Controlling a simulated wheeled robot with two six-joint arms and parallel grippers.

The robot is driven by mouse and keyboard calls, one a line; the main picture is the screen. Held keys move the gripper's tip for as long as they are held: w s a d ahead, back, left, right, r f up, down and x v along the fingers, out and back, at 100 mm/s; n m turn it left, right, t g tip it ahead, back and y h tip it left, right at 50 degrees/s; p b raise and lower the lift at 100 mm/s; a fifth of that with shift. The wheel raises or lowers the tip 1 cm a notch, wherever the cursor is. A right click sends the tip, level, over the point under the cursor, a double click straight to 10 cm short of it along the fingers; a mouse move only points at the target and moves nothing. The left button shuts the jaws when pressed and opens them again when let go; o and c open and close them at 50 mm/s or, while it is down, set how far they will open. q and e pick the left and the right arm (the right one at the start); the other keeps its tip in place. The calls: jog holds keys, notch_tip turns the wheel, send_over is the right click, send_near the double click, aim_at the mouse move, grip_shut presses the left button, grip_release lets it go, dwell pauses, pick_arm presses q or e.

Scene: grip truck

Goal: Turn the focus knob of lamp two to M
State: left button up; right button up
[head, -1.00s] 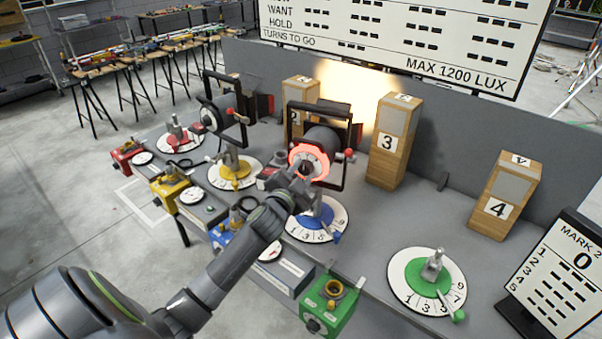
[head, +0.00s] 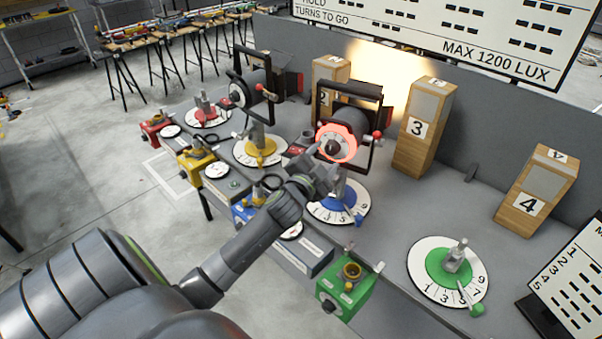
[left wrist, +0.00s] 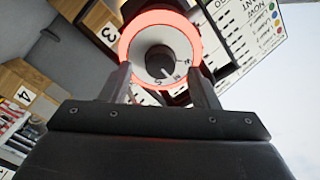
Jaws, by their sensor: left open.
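A dark lamp with a glowing red ring on its end (head: 350,138) stands on the post over the blue dial (head: 338,203). The ring (left wrist: 160,18) also shows in the left wrist view, around a pale face with a dark round knob (left wrist: 160,60). Small letters sit by the knob, too small to read surely. My left gripper (head: 316,174) is just in front of the lamp's end. In the left wrist view its two fingers (left wrist: 160,88) are apart, below and to either side of the knob, with nothing between them. My right gripper is not in view.
A second lamp (head: 252,88) stands over the yellow dial (head: 260,149) to the left. A green dial (head: 448,268) and green box (head: 345,290) lie to the right. Wooden blocks numbered 3 (head: 420,130) and 4 (head: 535,187) stand behind.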

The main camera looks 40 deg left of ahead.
pick_arm(q)
jog(key=s+d+b, duration=0.2)
jog(key=s+b, duration=0.1)
jog(key=s, duration=1.1)
jog(key=shift+s+d+b, duration=0.35)
jog(key=shift+d, duration=0.05)
